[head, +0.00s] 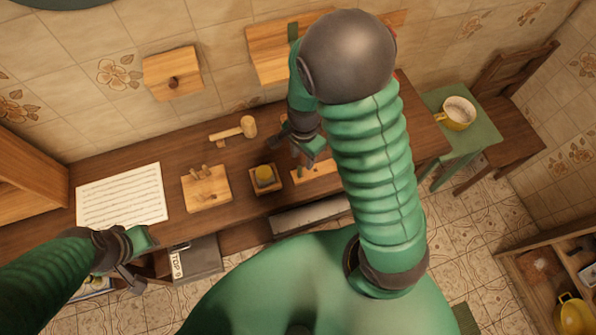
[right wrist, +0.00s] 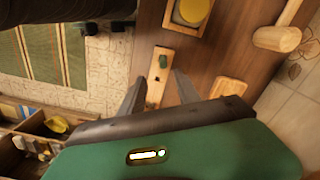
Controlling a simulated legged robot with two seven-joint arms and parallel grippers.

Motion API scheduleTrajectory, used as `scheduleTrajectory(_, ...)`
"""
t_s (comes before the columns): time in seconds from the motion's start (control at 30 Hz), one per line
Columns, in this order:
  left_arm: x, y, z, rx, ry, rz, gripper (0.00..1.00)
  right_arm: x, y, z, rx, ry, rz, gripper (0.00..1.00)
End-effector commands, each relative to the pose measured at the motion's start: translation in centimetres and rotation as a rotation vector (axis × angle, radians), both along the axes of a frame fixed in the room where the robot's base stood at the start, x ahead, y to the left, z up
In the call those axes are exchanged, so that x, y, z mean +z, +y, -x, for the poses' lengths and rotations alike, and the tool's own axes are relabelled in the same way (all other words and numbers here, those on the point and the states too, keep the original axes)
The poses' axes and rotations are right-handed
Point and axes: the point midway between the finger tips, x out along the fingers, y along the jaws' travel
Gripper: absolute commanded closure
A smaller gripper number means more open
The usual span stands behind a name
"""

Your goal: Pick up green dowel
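A small green piece, which looks like the green dowel (right wrist: 163,62), stands at one end of a narrow wooden block (right wrist: 159,82) in the right wrist view. In the head view the block (head: 322,171) lies on the brown table, and the green piece (head: 300,172) shows near its left end. My right gripper (head: 305,152) is above the table near this block. In the right wrist view its two fingers (right wrist: 160,95) are apart, with the block beyond and between them and nothing held. My left gripper (head: 130,268) hangs at the table's front left; its opening is unclear.
A small square tray with a yellow piece (head: 264,176) stands left of the block. Further left are a pegged wooden board (head: 206,189) and a paper sheet (head: 122,196). A mallet (head: 233,130) lies behind. A green stool (head: 471,135) with a yellow mug (head: 457,114) stands right.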

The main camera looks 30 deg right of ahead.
Motion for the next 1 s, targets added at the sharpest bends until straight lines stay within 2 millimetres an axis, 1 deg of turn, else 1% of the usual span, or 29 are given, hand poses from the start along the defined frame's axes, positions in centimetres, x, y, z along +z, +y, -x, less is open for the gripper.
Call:
scheduleTrajectory(0.03, -0.2, 0.0, 0.0, 0.0, 0.0, 0.0, 0.65, -1.2, 0.0, 0.1, -0.001, 0.004, 0.0, 0.61)
scheduleTrajectory(0.1, -0.3, 0.0, 0.0, 0.0, 0.0, 0.0, 0.65, -2.3, 0.0, 0.1, 0.0, 0.002, 0.0, 0.61)
scheduleTrajectory(0.27, -0.1, 0.0, 0.0, 0.001, 0.0, 0.0, 0.65, -3.8, 0.1, 0.0, 0.002, 0.0, 0.0, 0.61)
scheduleTrajectory(0.4, 0.4, 0.0, 0.0, 0.001, 0.0, 0.0, 0.65, -6.3, 0.4, -0.5, 0.001, 0.002, -0.001, 0.61)
scheduleTrajectory(0.5, 0.4, 0.0, 0.0, 0.001, 0.0, 0.0, 0.65, -7.8, 0.4, -0.5, 0.002, 0.001, -0.001, 0.61)
scheduleTrajectory(0.6, 0.3, 0.0, 0.0, 0.001, 0.0, 0.0, 0.65, -8.2, 0.3, -0.6, 0.002, -0.002, 0.001, 0.61)
scheduleTrajectory(0.73, 0.3, 0.0, 0.0, 0.001, 0.0, 0.0, 0.65, -8.2, 0.3, -0.6, 0.002, -0.003, 0.0, 0.61)
scheduleTrajectory(0.77, 0.3, 0.0, 0.0, 0.001, 0.0, 0.0, 0.65, -8.2, 0.3, -0.6, 0.002, -0.003, 0.0, 0.62)
scheduleTrajectory(1.0, 0.3, 0.0, 0.0, 0.001, 0.0, 0.0, 0.65, -8.2, 0.4, -0.6, 0.003, -0.003, 0.0, 0.94)
